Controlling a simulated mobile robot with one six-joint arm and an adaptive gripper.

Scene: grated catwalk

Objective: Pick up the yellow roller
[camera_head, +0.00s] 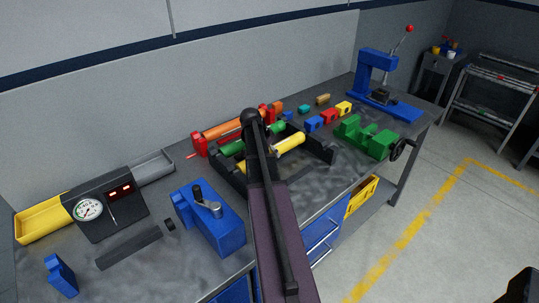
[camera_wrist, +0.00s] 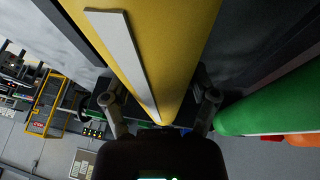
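The yellow roller (camera_head: 289,143) lies in a black frame (camera_head: 318,150) on the workbench in the head view, partly hidden by my arm. In the wrist view the yellow roller (camera_wrist: 185,45) fills the upper middle, with a pale strip along its side. My gripper (camera_wrist: 160,98) is open, with one finger on each side of the roller's lower visible part. I cannot tell whether either finger touches it. My gripper is hidden behind my arm in the head view.
A green roller (camera_wrist: 270,107) lies close to the right finger. Orange rollers (camera_head: 222,130) are behind the frame. A blue vise-like block (camera_head: 212,222) stands front left, a green machine vise (camera_head: 366,138) right. Small coloured blocks (camera_head: 328,115) line the back.

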